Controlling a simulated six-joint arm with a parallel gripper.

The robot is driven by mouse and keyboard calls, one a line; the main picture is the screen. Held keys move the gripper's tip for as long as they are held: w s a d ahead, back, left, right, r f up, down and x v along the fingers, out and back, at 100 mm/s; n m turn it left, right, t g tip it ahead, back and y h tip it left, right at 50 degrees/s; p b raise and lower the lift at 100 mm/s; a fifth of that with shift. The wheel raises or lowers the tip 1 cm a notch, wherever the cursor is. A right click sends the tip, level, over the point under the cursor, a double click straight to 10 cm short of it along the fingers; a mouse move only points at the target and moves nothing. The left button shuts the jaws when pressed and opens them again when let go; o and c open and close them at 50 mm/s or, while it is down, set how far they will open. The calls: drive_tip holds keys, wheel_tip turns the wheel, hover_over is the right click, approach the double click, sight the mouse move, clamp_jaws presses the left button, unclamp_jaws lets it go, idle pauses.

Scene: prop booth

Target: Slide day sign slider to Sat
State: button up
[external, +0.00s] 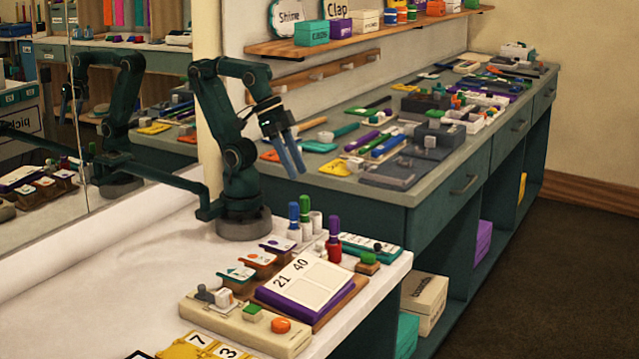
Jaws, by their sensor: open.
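My gripper (291,160) points down with its blue fingers apart and empty. It hangs in front of the grey counter's near left end, above the white table's level. I cannot tell for sure which thing is the day sign; no day names are readable. A beige board (236,325) at the white table's front carries a white block, a green block and an orange knob. A teal flat piece with a dark strip (379,247) lies near the table's right edge. My gripper is apart from both.
A purple-edged number board (318,285) reads 21 and 40. Several colored bottles (306,215) stand upright close to my base. Yellow number tiles (199,345) lie at the front. The grey counter (345,192) is crowded. The white table's left part is clear.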

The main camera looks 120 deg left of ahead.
drive_tip(key=w+a+r+n+g, duration=0.1)
drive_tip(key=w+r+n, duration=0.1)
drive_tip(key=w, duration=0.4)
drive_tip(key=n+g, duration=0.5)
hover_over(378, 244)
wheel_tip(378, 244, down, 14)
drive_tip(key=shift+d+r, duration=0.15)
drive_tip(key=shift+r, duration=0.05)
drive_tip(key=shift+f, duration=2.85)
drive_tip(key=shift+c, duration=0.4)
clamp_jaws()
drive_tip(key=shift+r, duration=0.1)
